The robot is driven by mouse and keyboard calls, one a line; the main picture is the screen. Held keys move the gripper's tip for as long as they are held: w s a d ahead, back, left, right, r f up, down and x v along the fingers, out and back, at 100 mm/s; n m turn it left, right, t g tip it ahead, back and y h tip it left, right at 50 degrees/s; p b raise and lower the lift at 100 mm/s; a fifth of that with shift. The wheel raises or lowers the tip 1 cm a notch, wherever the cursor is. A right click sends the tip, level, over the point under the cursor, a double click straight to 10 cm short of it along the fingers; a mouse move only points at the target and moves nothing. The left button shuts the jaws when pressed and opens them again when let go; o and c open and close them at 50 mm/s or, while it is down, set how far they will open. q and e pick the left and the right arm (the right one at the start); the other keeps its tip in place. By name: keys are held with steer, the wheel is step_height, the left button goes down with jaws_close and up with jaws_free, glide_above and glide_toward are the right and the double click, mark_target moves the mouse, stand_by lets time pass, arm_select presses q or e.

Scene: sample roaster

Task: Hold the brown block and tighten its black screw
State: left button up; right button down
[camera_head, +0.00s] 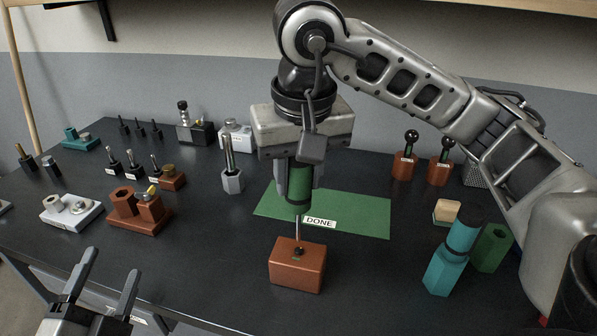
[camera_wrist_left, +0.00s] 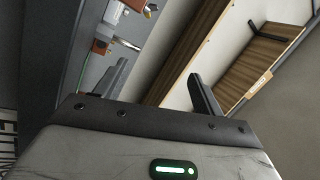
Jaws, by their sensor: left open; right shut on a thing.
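The brown block (camera_head: 297,273) stands on the dark table, in front of the green mat. Its black screw (camera_head: 298,251) is on the top face. My right gripper (camera_head: 302,178) is above the block, shut on the green handle of a screwdriver (camera_head: 299,190). The driver points down and its thin shaft ends at the screw; I cannot tell whether the tip is seated. My left gripper (camera_head: 112,262) is open and empty at the lower left, apart from the block. Its spread fingers also show in the left wrist view (camera_wrist_left: 160,82), with nothing between them.
The green mat (camera_head: 365,213) bears a DONE label. Brown (camera_head: 140,222) and white (camera_head: 72,212) fixtures and several small tools stand at left. A teal holder (camera_head: 447,270) and a green holder (camera_head: 493,249) stand at right. The table between left gripper and block is clear.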

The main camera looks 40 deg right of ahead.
arm_select(q)
steer(key=d+r+m+g+h, duration=0.55)
steer(key=d+m, duration=0.25)
steer(key=m, duration=0.3)
steer(key=m+g+y, duration=0.6)
steer(key=m+g, duration=0.9)
steer(key=m, duration=0.9)
glide_toward(293, 266)
steer(key=shift+w+d+f+h, duration=0.25)
steer(key=shift+w+d+f, duration=0.6)
steer(key=shift+w+f, duration=0.2)
steer(key=shift+s+f+m+y, duration=0.1)
steer(key=shift+f+m+y, duration=0.4)
steer(key=shift+m, duration=0.1)
steer(key=x, duration=0.9)
steer(key=shift+d+f, duration=0.1)
steer(key=shift+d, duration=0.25)
jaws_close()
